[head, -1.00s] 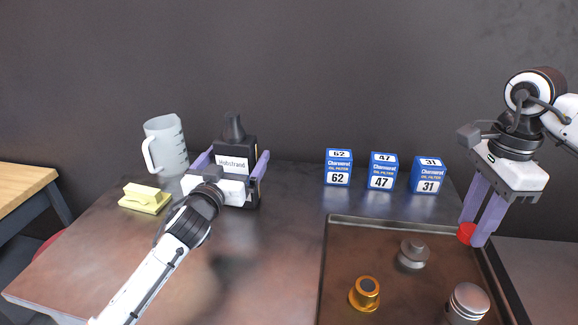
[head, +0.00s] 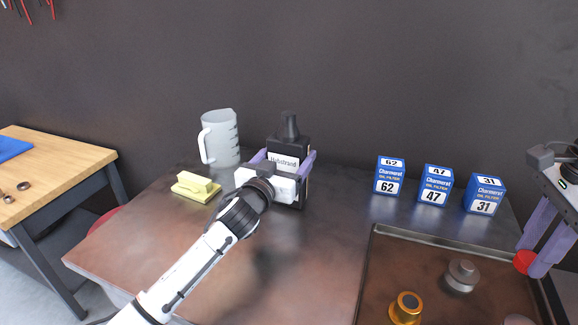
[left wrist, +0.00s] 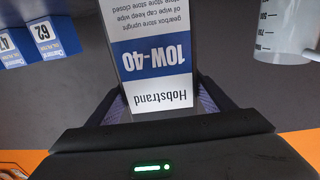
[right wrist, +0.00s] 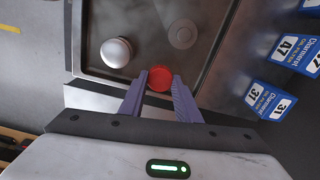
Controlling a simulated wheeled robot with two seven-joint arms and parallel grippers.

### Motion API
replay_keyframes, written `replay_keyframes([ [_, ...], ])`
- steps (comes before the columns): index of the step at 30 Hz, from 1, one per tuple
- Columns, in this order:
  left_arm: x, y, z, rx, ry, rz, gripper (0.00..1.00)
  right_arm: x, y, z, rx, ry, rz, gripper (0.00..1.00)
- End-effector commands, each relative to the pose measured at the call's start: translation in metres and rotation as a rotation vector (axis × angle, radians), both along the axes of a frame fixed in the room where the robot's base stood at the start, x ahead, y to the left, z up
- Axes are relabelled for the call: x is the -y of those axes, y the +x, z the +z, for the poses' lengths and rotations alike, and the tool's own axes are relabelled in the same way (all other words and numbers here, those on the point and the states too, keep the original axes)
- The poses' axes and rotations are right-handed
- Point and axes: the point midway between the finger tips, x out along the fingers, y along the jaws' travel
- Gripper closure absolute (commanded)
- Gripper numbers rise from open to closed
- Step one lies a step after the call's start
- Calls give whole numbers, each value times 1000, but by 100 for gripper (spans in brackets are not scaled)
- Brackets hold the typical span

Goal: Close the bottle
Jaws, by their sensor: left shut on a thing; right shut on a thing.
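The black bottle (head: 289,146) with a white and blue Hobstrand label stands upright on the table in the head view. Its dark neck (head: 290,126) points up, with no red cap on it. My left gripper (head: 283,161) is shut around the bottle's sides. In the left wrist view the bottle's label (left wrist: 155,60) fills the space between the fingers. The red cap (head: 523,262) is far to the right, above the right edge of the tray. My right gripper (head: 533,260) is shut on it. The right wrist view shows the cap (right wrist: 160,79) between the fingertips.
A metal tray (head: 366,285) holds a gold part (head: 406,308), a grey part (head: 462,275) and a silver part. Three blue oil filter boxes (head: 436,185) stand behind it. A jug (head: 222,140) and yellow block (head: 196,188) are left of the bottle. Table between bottle and tray is clear.

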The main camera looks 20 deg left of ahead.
Motion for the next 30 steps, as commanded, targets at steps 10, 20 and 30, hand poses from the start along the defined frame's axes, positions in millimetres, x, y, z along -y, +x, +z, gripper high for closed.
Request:
replay_keyframes([
  [10, 0, 0, 38, 15, -1, -3, 77, 0, 0, 5, 0, 0, 0, 91],
  [20, 0, 0, 92, 12, -1, -1, 77, 0, 0, 8, 0, 0, 0, 91],
  [30, 0, 0, 105, 9, -1, -1, 77, 0, 0, 8, 0, 0, 0, 91],
])
